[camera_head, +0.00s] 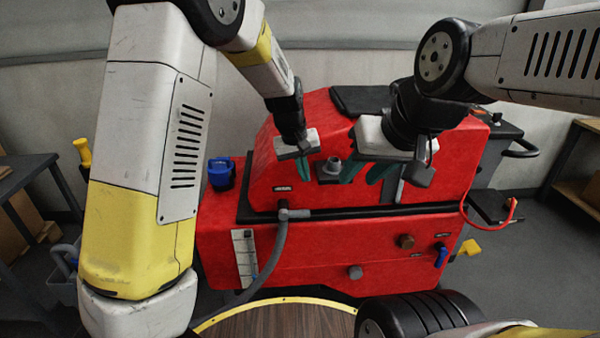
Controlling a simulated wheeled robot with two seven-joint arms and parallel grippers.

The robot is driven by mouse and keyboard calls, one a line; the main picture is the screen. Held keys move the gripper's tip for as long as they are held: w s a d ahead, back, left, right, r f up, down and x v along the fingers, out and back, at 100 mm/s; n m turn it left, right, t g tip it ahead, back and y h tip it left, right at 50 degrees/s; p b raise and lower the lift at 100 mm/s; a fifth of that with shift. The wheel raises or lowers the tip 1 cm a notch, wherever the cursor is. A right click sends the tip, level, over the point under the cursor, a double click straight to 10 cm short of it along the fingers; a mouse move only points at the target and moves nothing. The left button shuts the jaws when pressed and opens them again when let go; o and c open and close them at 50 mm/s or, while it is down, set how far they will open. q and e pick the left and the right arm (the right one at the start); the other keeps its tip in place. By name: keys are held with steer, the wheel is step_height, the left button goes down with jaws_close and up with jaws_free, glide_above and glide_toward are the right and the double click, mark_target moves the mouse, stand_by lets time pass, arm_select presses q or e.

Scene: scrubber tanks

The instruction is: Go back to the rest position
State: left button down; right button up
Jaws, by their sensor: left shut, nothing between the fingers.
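My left gripper (303,168) is shut and empty. It hangs in front of the upper red body of the scrubber machine (300,240), left of a grey capped port (331,166). My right gripper (368,172) is to the right of that port, also in front of the red body. Its teal fingers show apart, with nothing seen between them. Both arms reach forward over the machine. My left arm covers much of the left side, and my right arm comes in from the upper right.
A blue cap (221,172) stands on the machine's left. A grey hose (279,250) runs down its front. A red hook-like hose (492,221) sticks out right. A round wooden surface (275,320) is below. Tables stand at left (28,170) and right (585,165).

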arm_select(q)
steer(key=s+a+r+h, duration=0.1)
steer(key=s+a+r, duration=0.4)
steer(key=a+r, duration=0.3)
steer(key=s+a+r+t, duration=0.2)
steer(key=s+a+r, duration=0.2)
steer(key=s, duration=0.6)
steer(key=s+a+r+t+y, duration=0.1)
steer(key=s+a+r, duration=0.3)
steer(key=s+a, duration=0.5)
steer(key=shift+s+m+t, duration=0.4)
steer(key=shift+s, duration=0.4)
